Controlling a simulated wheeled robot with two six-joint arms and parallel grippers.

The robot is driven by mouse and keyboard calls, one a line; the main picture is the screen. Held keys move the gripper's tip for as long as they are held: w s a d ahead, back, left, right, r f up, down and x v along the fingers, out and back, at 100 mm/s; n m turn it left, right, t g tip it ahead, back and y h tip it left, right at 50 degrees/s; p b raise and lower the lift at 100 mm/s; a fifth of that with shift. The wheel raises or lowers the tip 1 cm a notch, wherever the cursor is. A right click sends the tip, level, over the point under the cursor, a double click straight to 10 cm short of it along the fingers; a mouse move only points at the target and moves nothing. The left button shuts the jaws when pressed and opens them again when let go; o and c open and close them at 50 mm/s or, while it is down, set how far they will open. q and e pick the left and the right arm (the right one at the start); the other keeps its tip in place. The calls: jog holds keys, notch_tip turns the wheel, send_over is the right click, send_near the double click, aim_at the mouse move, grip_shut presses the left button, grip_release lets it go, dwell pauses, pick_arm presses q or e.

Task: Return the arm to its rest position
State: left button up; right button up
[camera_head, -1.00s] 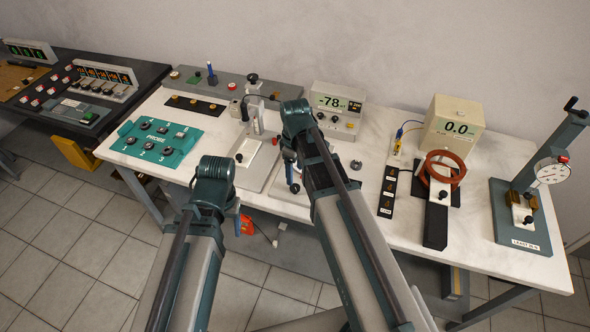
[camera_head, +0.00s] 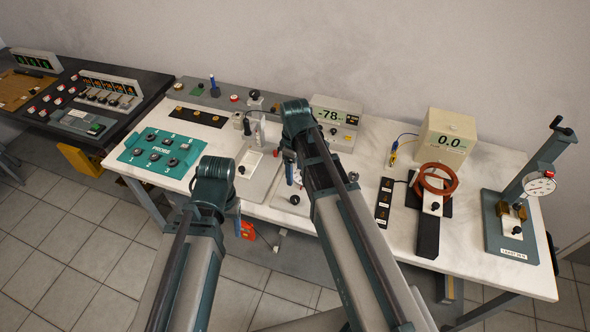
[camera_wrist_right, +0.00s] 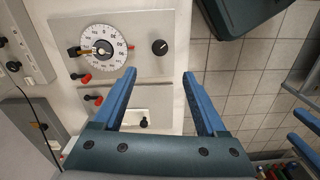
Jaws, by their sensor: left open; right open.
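My left arm comes in at the lower left of the head view. Its gripper (camera_head: 237,220) points down in front of the bench edge, mostly hidden behind its own wrist. My right arm reaches up the middle of the head view, and its gripper (camera_head: 289,170) is largely hidden by the wrist. In the right wrist view the right gripper (camera_wrist_right: 160,76) is open, its two blue fingers wide apart with nothing between them. The fingers hang over the bench edge, beside a panel with a round white dial (camera_wrist_right: 98,48) and a black knob (camera_wrist_right: 159,47).
The white bench (camera_head: 350,205) carries a teal probe panel (camera_head: 160,152), a meter reading -78 (camera_head: 334,115), a box reading 0.0 (camera_head: 447,139), an orange ring (camera_head: 436,181) and a dial gauge stand (camera_head: 511,240). A dark console (camera_head: 75,100) stands at left. Tiled floor is open in front.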

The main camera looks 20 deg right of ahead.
dwell(0.3)
jog(key=s+a+m+h, duration=0.1)
jog(key=s+a+m, duration=0.4)
jog(key=s+a, duration=0.5)
jog(key=s, duration=0.4)
jog(key=shift+s+a+f+m, duration=0.2)
jog(key=shift+a+m, duration=0.1)
jog(key=shift+m, duration=0.1)
jog(key=shift+w, duration=0.1)
jog(key=w+d+n+y, duration=0.1)
jog(key=w+d+n, duration=0.4)
jog(key=w+d, duration=0.5)
jog(key=w, duration=0.4)
jog(key=shift+d+r+n, duration=0.15)
jog(key=shift+d+n, duration=0.15)
jog(key=shift+n, duration=0.1)
jog(key=shift+w, duration=0.1)
